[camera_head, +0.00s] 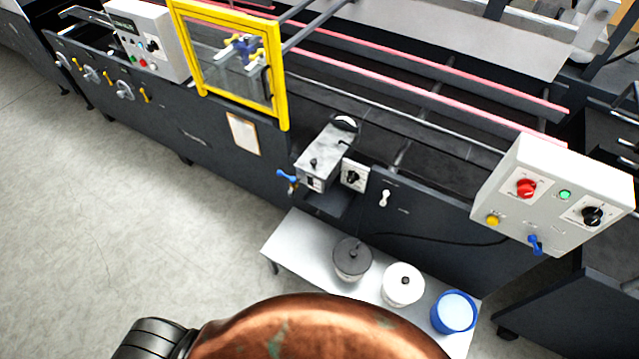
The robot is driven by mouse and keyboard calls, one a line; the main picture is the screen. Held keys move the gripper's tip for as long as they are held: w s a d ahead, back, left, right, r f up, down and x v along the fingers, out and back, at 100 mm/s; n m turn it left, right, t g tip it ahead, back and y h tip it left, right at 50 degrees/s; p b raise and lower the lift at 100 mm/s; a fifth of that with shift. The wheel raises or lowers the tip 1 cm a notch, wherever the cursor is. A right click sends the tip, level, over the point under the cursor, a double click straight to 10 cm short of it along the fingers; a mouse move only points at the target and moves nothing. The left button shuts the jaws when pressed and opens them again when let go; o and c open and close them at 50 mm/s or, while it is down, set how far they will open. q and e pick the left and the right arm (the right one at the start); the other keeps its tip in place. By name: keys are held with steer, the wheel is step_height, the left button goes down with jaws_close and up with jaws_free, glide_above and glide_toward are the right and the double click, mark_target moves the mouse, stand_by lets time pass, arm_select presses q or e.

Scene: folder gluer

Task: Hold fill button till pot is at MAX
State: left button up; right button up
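A grey metal glue unit, which looks like the pot (327,153), is mounted on the side of the dark machine, with a small knob on its lid. A blue handle (287,177) sticks out at its left. A small plate with a black dial (354,176) is at its right. Its level and any MAX mark are too small to read. I cannot tell which control is the fill button. A grey control box (548,190) at the right carries a red knob (526,187), a green button (564,195), a yellow button (492,220) and a black dial (592,215). Neither gripper shows.
A pale bench (300,244) below the unit holds a dark lidded pot (352,259), a white lidded pot (403,285) and a blue tub (453,312). A yellow-framed guard (281,75) and another control box (150,38) are at the left. The floor at left is clear.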

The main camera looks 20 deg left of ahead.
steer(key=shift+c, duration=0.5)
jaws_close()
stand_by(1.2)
